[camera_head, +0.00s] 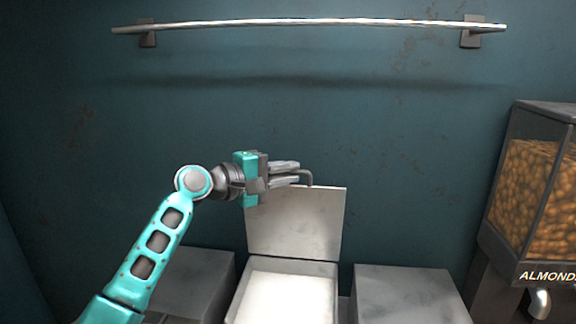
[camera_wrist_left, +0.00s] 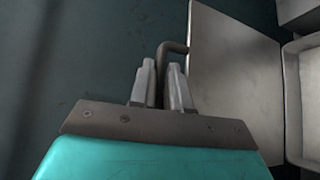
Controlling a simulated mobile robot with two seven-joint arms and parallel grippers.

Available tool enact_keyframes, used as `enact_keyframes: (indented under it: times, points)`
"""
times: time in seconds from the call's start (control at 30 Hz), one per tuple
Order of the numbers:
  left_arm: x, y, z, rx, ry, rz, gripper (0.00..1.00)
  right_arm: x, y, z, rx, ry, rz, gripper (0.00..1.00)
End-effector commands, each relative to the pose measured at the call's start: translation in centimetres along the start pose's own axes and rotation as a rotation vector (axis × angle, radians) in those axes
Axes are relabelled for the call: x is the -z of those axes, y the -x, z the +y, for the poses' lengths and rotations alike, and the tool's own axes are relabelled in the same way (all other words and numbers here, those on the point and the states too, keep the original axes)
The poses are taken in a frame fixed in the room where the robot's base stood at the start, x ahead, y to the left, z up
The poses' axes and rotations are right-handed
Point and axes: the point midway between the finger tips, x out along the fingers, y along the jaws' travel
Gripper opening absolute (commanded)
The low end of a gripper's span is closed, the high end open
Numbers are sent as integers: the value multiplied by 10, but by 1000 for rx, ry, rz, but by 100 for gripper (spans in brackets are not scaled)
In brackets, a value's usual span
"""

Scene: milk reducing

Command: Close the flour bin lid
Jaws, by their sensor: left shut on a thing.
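The flour bin (camera_head: 241,291) stands open at the bottom centre of the head view, with white flour (camera_head: 287,297) inside. Its grey lid (camera_head: 300,225) stands upright at the back of the bin, near the wall. A bent metal handle (camera_head: 308,176) sits at the lid's top edge. My left gripper (camera_head: 292,174) is at that top edge with its fingers shut on the handle. In the left wrist view the handle (camera_wrist_left: 174,47) enters between the two fingertips (camera_wrist_left: 163,72), and the lid (camera_wrist_left: 235,75) is beside them. My right gripper is not in view.
Closed grey bins stand left (camera_head: 200,275) and right (camera_head: 408,292) of the open one. An almond dispenser (camera_head: 535,190) is at the right. A metal rail (camera_head: 310,22) runs across the teal wall (camera_head: 300,120) above. The space above the open bin is clear.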

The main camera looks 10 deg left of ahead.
Motion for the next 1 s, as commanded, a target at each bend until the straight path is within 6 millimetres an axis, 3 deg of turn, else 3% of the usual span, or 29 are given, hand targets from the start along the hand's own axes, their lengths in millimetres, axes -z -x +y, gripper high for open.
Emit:
enact_keyframes:
  times: [0.3,0.5,1.0]
  points:
    - [-37,33,-19,-15,-21,0,0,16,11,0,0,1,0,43]
    - [-54,47,-37,-41,-48,1,0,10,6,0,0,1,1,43]
    - [-66,57,-47,-95,-113,4,0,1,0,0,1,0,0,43]
